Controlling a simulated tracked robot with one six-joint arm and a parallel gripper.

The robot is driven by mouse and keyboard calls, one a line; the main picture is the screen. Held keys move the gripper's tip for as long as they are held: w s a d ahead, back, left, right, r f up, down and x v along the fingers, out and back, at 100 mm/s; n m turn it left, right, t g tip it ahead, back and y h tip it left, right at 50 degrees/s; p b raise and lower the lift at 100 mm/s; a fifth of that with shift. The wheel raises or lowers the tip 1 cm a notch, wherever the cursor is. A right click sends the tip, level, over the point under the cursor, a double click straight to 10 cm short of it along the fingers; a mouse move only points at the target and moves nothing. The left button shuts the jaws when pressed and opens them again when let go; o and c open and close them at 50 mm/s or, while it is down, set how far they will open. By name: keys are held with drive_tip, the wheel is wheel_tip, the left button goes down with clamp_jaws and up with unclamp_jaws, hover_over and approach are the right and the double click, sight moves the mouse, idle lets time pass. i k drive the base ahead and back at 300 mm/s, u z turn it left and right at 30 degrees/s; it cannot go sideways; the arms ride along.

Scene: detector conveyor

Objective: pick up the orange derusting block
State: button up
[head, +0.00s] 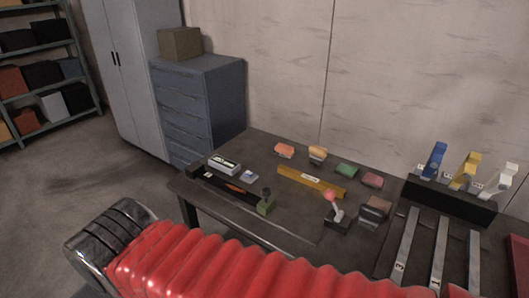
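The orange derusting block (284,151) appears to be the small orange-salmon block near the back edge of the dark table (262,205). It lies flat, leftmost in a row of small blocks. A tan-orange block (317,154) sits just to its right, apart from it. My red ribbed arm (215,265) crosses the bottom of the head view, with a chrome and black part at its left end. No gripper fingers show, and nothing touches the orange block.
Green (346,170) and red (372,180) blocks continue the row. A yellow level (312,185) lies in front of them. A joystick (333,205) stands near the middle. A blue drawer cabinet (205,105) is behind left. Numbered rails (438,250) are at right.

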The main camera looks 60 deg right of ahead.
sight(283, 150)
drive_tip(key=u, duration=0.7)
drive_tip(key=i, duration=1.3)
drive_tip(key=z, duration=2.75)
